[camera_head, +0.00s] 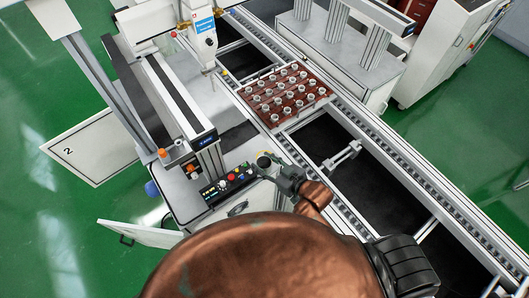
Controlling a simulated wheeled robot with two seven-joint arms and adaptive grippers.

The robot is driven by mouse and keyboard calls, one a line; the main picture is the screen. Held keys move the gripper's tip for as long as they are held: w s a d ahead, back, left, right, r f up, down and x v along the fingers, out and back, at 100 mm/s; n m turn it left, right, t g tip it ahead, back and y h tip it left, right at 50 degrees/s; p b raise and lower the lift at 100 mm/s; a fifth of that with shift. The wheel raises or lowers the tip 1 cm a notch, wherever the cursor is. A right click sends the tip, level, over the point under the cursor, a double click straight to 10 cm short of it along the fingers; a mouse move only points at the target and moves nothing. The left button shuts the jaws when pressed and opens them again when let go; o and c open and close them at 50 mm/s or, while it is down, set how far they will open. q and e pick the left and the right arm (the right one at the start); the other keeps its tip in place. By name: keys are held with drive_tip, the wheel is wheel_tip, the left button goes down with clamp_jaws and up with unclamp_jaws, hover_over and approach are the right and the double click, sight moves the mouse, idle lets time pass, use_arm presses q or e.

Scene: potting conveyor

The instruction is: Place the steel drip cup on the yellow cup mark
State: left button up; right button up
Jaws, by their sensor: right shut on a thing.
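The steel drip cup (263,161) is a small grey cup at the right end of the control panel, near the inner conveyor rail. My right gripper (270,168) is shut on it from the lower right, and its fingers partly cover it. Whether the cup touches the surface below cannot be told. I cannot make out the yellow cup mark clearly; the gripper, cup or my copper arm may hide it. My left gripper is not in view.
The control panel (229,184) with coloured buttons lies just left of the gripper. My copper arm covers the lower middle. The conveyor rail (410,172) runs along the right.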

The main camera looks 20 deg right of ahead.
drive_tip(key=w+d+f, duration=0.1)
drive_tip(key=w+f, duration=0.2)
drive_tip(key=w, duration=0.1)
drive_tip(key=w+d+f, duration=0.1)
drive_tip(key=w+f, duration=0.2)
drive_tip(key=w+d+f, duration=0.1)
drive_tip(key=w+f, duration=0.1)
drive_tip(key=w, duration=0.2)
drive_tip(key=shift+w+d+f+p, duration=0.2)
drive_tip(key=shift+w+f+p, duration=0.1)
drive_tip(key=shift+f+p, duration=0.1)
drive_tip(key=shift+w+f, duration=0.1)
drive_tip(key=shift+f, duration=1.6)
drive_tip(key=shift+f, duration=0.15)
drive_tip(key=o, duration=1.4)
drive_tip(key=shift+c, duration=0.2)
